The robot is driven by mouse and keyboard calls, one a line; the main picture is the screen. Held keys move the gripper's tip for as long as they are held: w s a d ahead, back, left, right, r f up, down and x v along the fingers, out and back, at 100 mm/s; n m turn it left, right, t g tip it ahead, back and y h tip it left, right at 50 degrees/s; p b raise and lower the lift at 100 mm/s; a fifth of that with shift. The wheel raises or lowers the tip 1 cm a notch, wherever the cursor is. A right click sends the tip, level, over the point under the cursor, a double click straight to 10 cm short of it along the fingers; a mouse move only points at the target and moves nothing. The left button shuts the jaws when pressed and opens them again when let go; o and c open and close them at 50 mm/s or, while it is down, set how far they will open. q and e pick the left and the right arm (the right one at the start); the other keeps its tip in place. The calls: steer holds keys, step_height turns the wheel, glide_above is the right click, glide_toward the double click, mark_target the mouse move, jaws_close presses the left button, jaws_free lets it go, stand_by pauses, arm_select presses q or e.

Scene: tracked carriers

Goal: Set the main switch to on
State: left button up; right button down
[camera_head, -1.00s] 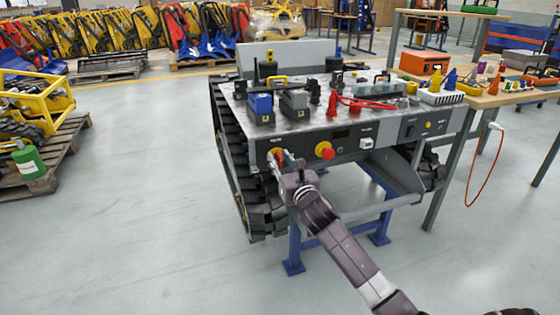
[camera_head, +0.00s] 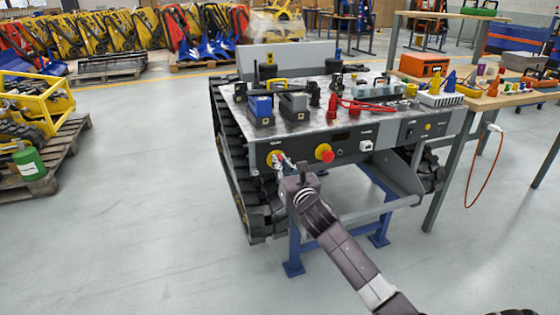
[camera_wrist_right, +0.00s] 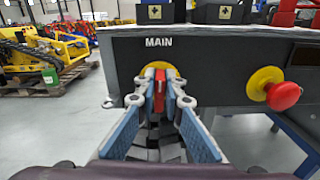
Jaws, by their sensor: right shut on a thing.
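The main switch (camera_wrist_right: 159,88) shows in the right wrist view as a red handle on a yellow round plate, under the label MAIN on the carrier's dark front panel. Its handle looks upright there. My right gripper (camera_wrist_right: 160,100) is shut on the red handle, one finger on each side. In the head view my right gripper (camera_head: 283,165) reaches the left part of the front panel and hides most of the switch; some of its yellow plate (camera_head: 270,157) shows. My left gripper is not in view.
A red emergency stop button (camera_wrist_right: 284,96) on a yellow base sits right of the switch. The tracked carrier (camera_head: 345,142) stands on blue legs, with batteries and red cables on top. A wooden workbench (camera_head: 480,101) stands at right.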

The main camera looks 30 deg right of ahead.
steer(key=shift+r+m, duration=0.1)
steer(key=shift+m, duration=0.2)
steer(key=shift+d+m+p, duration=0.15)
steer(key=shift+m+p, duration=0.95)
steer(key=shift+p, duration=0.05)
steer(key=m+p, duration=0.1)
steer(key=m, duration=0.1)
steer(key=m+p, duration=0.1)
steer(key=m, duration=0.1)
steer(key=shift+s+d+m, duration=0.1)
steer(key=shift+d+m, duration=0.1)
steer(key=shift+m, duration=0.1)
arm_select(q)
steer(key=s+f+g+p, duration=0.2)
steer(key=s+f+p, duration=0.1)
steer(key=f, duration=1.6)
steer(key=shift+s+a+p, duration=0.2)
steer(key=shift+p, duration=0.15)
arm_select(e)
steer(key=shift+d+f+m, duration=0.1)
steer(key=shift+f+m, duration=0.15)
steer(key=shift+m, duration=1.4)
steer(key=shift+d+f+m, duration=0.1)
steer(key=shift+f+m, duration=0.1)
steer(key=shift+m, duration=1.4)
steer(key=shift+f+m, duration=0.25)
steer(key=shift+m, duration=1.4)
steer(key=c, duration=2)
jaws_free()
steer(key=shift+c, duration=0.2)
